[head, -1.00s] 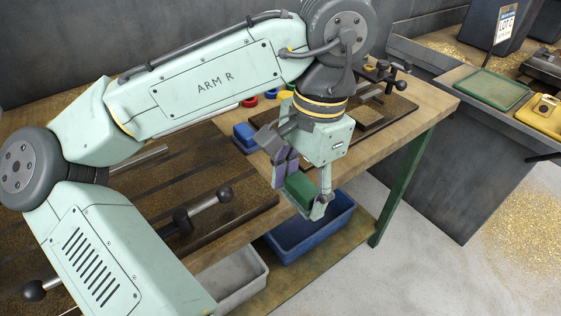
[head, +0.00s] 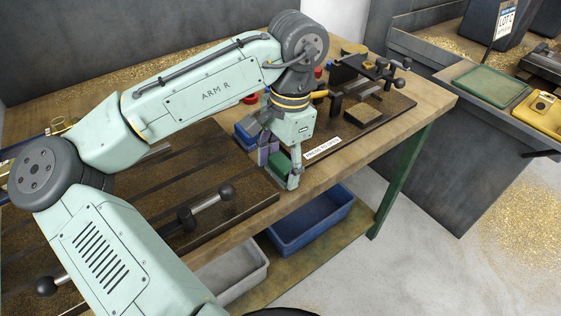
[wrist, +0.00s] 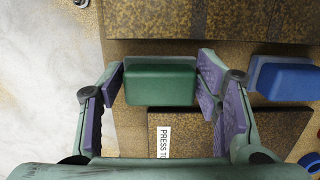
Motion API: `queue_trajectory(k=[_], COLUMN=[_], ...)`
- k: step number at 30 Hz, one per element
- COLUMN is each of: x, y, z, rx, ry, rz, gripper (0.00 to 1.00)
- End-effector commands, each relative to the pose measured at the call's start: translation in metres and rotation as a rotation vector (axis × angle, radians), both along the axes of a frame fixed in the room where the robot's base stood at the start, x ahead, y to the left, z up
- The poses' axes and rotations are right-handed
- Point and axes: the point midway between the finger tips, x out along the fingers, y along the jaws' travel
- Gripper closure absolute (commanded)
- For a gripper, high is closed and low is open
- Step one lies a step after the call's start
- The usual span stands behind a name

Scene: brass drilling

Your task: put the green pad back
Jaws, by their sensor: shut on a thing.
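My gripper (head: 279,167) is over the wooden bench, near its front edge. It is shut on the green pad (head: 281,163), a small block with rounded edges. In the wrist view the green pad (wrist: 160,86) sits between the purple finger pads, with brown bench surface behind it. I cannot tell whether its underside touches the bench. A blue pad (wrist: 285,80) of similar shape lies to the right, apart from the green one; in the head view blue pieces (head: 246,133) show just behind my gripper.
A dark fixture plate (head: 385,110) with a white "PRESS TO" label (head: 323,148) stands to the right. A dark slotted bed with a ball-ended handle (head: 207,203) is at left. A blue bin (head: 310,222) and a grey bin (head: 232,275) sit below the bench.

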Motion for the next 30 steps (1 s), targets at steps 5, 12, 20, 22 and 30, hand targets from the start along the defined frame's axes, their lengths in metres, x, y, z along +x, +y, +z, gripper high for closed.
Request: queue_trajectory(k=[5, 12, 20, 22, 30], x=[0.0, 0.0, 0.0, 0.0, 0.002], y=[0.0, 0.0, 0.0, 0.0, -0.003], z=[-0.004, -0.003, -0.003, -0.003, 0.021], rx=[-0.001, 0.0, 0.0, 0.0, -0.001], ry=[0.001, 0.0, 0.0, 0.0, -0.003], rz=[-0.001, 0.0, 0.0, 0.0, 0.0], gripper=[0.68, 0.27, 0.22, 0.22, 0.22])
